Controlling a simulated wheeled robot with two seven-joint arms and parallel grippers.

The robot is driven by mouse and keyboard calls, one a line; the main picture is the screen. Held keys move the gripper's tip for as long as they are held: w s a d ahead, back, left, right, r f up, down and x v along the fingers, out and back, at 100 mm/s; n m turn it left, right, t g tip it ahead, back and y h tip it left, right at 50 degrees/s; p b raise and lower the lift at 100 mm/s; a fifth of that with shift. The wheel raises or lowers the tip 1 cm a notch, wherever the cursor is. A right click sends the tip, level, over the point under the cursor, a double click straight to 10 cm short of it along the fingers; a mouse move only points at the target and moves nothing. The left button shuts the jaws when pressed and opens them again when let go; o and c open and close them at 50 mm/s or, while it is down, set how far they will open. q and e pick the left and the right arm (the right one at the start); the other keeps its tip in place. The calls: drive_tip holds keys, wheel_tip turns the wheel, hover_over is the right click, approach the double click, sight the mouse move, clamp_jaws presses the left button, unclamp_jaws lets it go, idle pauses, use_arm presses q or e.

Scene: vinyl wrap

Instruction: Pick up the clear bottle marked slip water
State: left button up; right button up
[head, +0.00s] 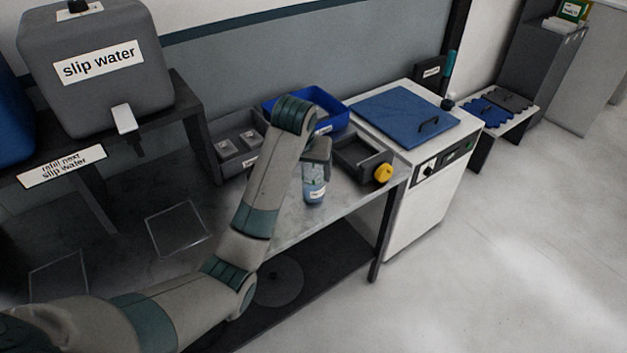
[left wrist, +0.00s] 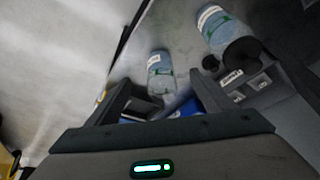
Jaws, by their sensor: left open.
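A clear bottle with bluish contents and a white label (head: 314,190) stands on the grey bench, just below my left gripper (head: 317,160). In the left wrist view, one clear bottle with a white label and green band (left wrist: 160,68) shows between the open fingers of my left gripper, apart from them. A second, similar bottle (left wrist: 220,28) is at the upper right there, beside a dark round part. The label print is too small to read, so I cannot tell which is slip water. My right gripper is not in view.
A grey tank labelled slip water (head: 100,75) stands at the left. A white cabinet (head: 425,185) is on the right.

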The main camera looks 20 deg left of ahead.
sight(312, 168)
use_arm(q)
drive_tip(key=w+r, duration=0.1)
drive_tip(key=r, duration=0.2)
drive_tip(key=w+r, duration=0.1)
drive_tip(key=shift+w+d+r, duration=0.1)
drive_tip(key=shift+w+r, duration=0.1)
drive_tip(key=shift+w, duration=0.1)
drive_tip(key=p+x, duration=0.3)
drive_tip(key=x, duration=0.8)
drive_tip(key=shift+w+f, duration=0.2)
drive_tip(key=shift+f, duration=0.05)
drive_tip(key=shift+w+f, duration=0.1)
drive_tip(key=shift+f, duration=0.2)
drive_tip(key=shift+w+f+p, duration=0.1)
drive_tip(key=shift+p, duration=0.2)
